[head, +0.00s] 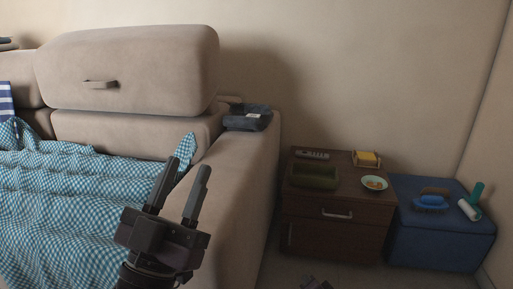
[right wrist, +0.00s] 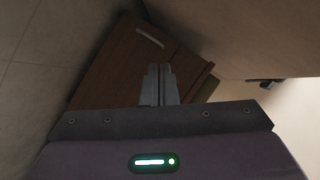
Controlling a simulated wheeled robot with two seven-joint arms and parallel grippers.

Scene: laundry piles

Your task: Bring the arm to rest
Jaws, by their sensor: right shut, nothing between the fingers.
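My left gripper (head: 187,170) is in the head view, in front of the sofa's right seat and armrest. The gap between the right fingers and the nightstand cannot be judged.
The beige sofa (head: 130,70) bears a blue checked cloth (head: 60,200) and a dark folded item (head: 247,118) on its armrest. The nightstand (head: 335,235) holds a green tray (head: 314,177), remote (head: 312,155), yellow block (head: 367,158) and dish (head: 374,183).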

